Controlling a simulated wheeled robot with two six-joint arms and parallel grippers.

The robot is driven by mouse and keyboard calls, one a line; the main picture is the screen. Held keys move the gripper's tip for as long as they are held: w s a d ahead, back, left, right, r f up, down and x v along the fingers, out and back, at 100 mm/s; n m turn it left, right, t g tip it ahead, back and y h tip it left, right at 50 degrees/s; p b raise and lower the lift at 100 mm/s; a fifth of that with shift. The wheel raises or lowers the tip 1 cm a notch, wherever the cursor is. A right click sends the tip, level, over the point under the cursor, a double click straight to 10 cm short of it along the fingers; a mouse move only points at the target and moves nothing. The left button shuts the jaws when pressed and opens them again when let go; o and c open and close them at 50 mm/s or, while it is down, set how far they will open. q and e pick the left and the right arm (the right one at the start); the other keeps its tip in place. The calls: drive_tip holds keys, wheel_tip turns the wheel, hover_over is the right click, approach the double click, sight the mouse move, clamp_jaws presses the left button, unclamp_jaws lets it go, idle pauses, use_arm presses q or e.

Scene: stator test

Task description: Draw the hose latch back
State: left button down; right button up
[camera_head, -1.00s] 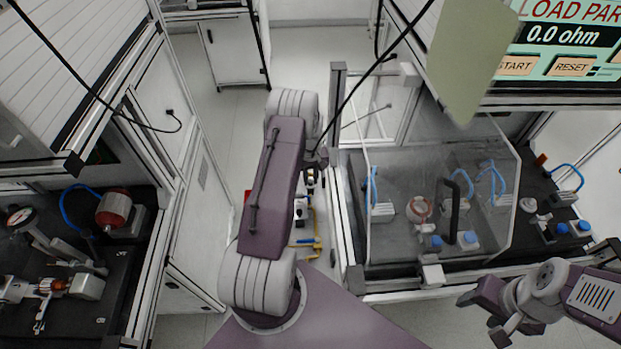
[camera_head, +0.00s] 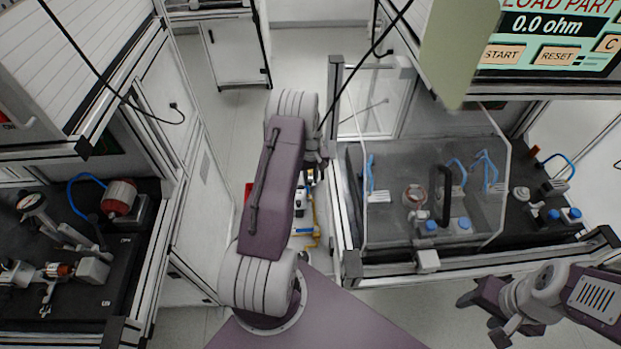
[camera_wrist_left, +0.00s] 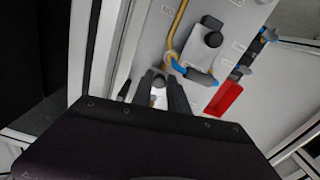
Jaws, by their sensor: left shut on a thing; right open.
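My left gripper (camera_wrist_left: 159,90) points at a pale panel (camera_wrist_left: 145,45) in the left wrist view. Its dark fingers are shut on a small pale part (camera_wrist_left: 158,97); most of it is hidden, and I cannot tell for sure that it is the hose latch. A yellow hose (camera_wrist_left: 175,30) runs down to a blue fitting (camera_wrist_left: 180,68) with a grey cylinder (camera_wrist_left: 201,77), right of and beyond the fingers. In the head view the left gripper (camera_head: 311,172) is mostly covered by my arm. My right gripper (camera_head: 482,297) is open and empty at lower right.
The head view shows a clear-walled test cell (camera_head: 380,215) at right and a black bench (camera_head: 120,255) at left.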

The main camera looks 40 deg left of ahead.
sight(310, 181)
use_arm(q)
drive_tip(key=shift+f, duration=0.1)
drive_tip(key=c, duration=1.3)
unclamp_jaws()
drive_tip(key=shift+w+a+f, duration=0.1)
drive_tip(key=shift+a+f, duration=0.05)
wheel_tip(310, 181, up, 9)
drive_tip(key=shift+r+b, duration=0.15)
drive_tip(key=shift+b, duration=0.2)
